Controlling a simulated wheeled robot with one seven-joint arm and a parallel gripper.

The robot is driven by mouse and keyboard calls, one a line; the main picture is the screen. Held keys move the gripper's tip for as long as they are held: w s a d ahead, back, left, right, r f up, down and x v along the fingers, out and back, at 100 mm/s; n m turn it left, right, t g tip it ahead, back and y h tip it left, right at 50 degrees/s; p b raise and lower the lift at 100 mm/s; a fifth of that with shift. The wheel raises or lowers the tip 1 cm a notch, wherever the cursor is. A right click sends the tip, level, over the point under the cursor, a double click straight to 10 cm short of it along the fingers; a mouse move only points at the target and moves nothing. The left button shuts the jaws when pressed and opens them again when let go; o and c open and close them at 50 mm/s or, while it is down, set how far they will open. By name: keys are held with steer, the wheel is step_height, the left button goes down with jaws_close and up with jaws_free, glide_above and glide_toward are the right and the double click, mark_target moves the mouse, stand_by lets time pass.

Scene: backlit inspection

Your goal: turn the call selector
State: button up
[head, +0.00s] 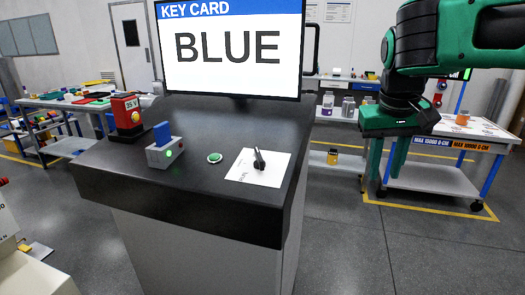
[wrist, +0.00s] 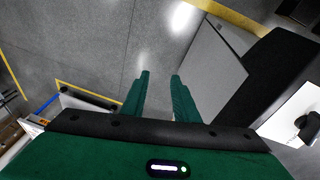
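The call selector (head: 259,160) looks like a black knob with a raised handle on a white plate (head: 272,175) on the dark console top. The plate has small print that I cannot read. In the wrist view the black knob (wrist: 308,128) and part of the white plate (wrist: 284,125) show at the right edge, partly cut off. My green gripper (head: 376,184) hangs to the right of the console in the head view, apart from the selector and pointing down. In the wrist view my gripper (wrist: 160,76) has its two fingers apart with only floor between them.
On the console (head: 225,120) stand a screen (head: 230,48) reading "KEY CARD BLUE", a green button (head: 214,158), a grey block with a blue card (head: 164,148) and a red device (head: 127,117). A cart (head: 440,178) stands behind my gripper.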

steer(key=w+a+r+n+t, duration=0.1)
steer(key=w+a+r, duration=0.15)
steer(key=a, duration=0.45)
steer(key=w+a+r+n, duration=0.1)
steer(key=w+a+r, duration=0.1)
steer(key=a+r, duration=0.35)
steer(key=n+t+y, duration=0.1)
steer(key=n+y, duration=0.1)
glide_toward(259, 155)
steer(key=x, duration=0.8)
steer(key=shift+w+f, duration=0.1)
steer(key=shift+f, duration=0.1)
